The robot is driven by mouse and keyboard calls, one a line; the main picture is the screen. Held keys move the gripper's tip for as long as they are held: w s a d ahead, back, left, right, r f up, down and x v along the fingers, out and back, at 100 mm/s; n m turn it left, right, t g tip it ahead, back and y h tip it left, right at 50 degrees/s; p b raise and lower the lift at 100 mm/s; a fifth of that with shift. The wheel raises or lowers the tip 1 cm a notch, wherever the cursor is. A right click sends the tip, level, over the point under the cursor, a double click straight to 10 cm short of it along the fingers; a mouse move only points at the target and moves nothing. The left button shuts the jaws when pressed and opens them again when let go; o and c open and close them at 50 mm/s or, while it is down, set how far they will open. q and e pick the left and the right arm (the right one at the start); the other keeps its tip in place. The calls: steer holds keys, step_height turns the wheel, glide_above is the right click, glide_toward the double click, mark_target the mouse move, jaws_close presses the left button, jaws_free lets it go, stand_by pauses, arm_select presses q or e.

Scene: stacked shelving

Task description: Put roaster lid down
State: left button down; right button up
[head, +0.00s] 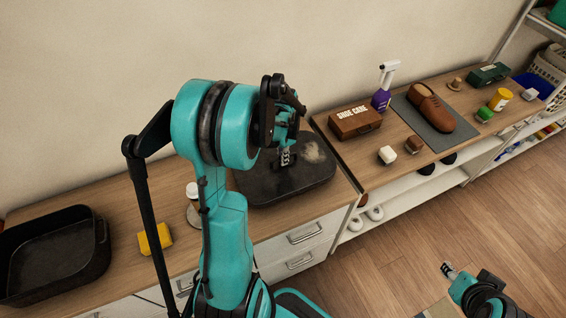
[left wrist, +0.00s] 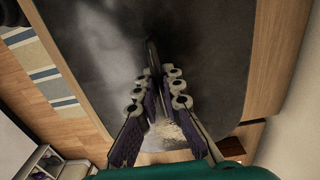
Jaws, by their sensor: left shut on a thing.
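The roaster lid (head: 318,172) is a dark, flat, rounded rectangle with a pale dusty patch. It lies at or just above the wooden counter, right of my left arm; whether it touches is unclear. It fills much of the left wrist view (left wrist: 215,70). My left gripper (head: 287,160) points down over the lid's middle. Its fingers (left wrist: 160,90) are shut on the lid's thin dark handle (left wrist: 151,52). The black roaster pan (head: 55,255) stands open at the far left. My right gripper (head: 448,270) is low at the right, away from the lid; its jaw state is unclear.
A white-capped bottle (head: 193,200) and a yellow sponge (head: 155,238) stand between pan and lid. On the right counter are a shoe care box (head: 355,122), a purple spray bottle (head: 382,98) and a brown shoe (head: 430,108) on a grey mat. The wall is behind.

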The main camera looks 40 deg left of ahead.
arm_select(q)
step_height(320, 180, down, 3)
steer(key=shift+r, duration=0.2)
steer(key=shift+f+b, duration=0.1)
steer(key=shift+b, duration=0.35)
steer(key=c, duration=1.7)
jaws_free()
